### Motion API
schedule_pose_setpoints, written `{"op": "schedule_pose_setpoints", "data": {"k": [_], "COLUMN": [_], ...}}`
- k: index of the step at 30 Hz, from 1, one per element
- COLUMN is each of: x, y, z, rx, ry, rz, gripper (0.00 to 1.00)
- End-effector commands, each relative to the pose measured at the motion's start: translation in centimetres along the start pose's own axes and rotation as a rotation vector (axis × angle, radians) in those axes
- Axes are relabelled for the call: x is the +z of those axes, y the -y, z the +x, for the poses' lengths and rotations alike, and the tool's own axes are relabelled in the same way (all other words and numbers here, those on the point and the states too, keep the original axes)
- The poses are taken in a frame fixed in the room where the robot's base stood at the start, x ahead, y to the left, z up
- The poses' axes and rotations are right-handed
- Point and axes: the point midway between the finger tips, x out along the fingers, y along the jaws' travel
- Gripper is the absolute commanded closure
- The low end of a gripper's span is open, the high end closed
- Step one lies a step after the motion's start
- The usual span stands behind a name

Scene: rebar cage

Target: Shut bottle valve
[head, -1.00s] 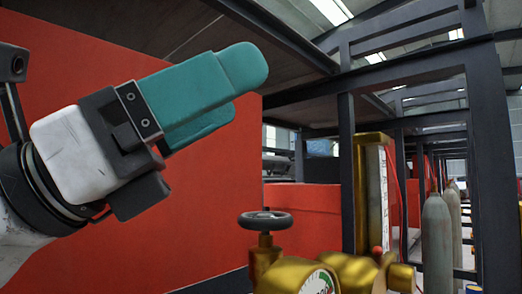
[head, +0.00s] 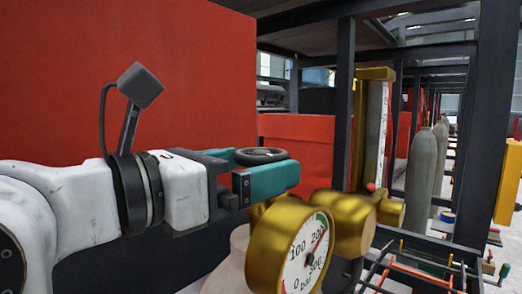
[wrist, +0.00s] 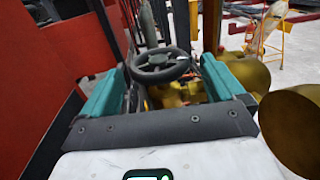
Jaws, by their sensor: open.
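The bottle valve's black handwheel (head: 261,154) sits on a brass valve body, partly hidden behind my gripper in the head view. My gripper (head: 272,180) is open, with teal fingers pointing right at about the wheel's height. In the wrist view the handwheel (wrist: 160,58) lies between the two spread fingers of my gripper (wrist: 160,72), towards their tips. I cannot tell whether either finger touches the rim. The brass gauge (head: 306,256) with a white dial stands in front of the valve. A pale bottle (head: 240,240) shows partly below, mostly hidden.
A red panel (head: 130,60) rises behind my arm. A gold upright with a scale (head: 370,130) stands beyond the valve. Grey cylinders (head: 420,170) stand farther right beside dark frame posts (head: 485,120). Brass fittings crowd the gripper's right side in the wrist view.

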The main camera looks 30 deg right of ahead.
Motion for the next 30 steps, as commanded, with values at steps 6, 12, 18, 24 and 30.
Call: {"op": "schedule_pose_setpoints", "data": {"k": [6,12,18,24,30], "x": [0.1,0.0,0.0,0.0,0.0], "y": [0.0,0.0,0.0,0.0,-0.1], "z": [2.0,2.4,2.4,2.3,2.3], "rx": [0.0,0.0,0.0,0.0,0.001], "ry": [0.0,0.001,0.0,0.0,0.001], "rz": [-0.001,-0.001,-0.001,-0.001,-0.001], "gripper": [0.04,0.04,0.1,0.29,0.48]}}
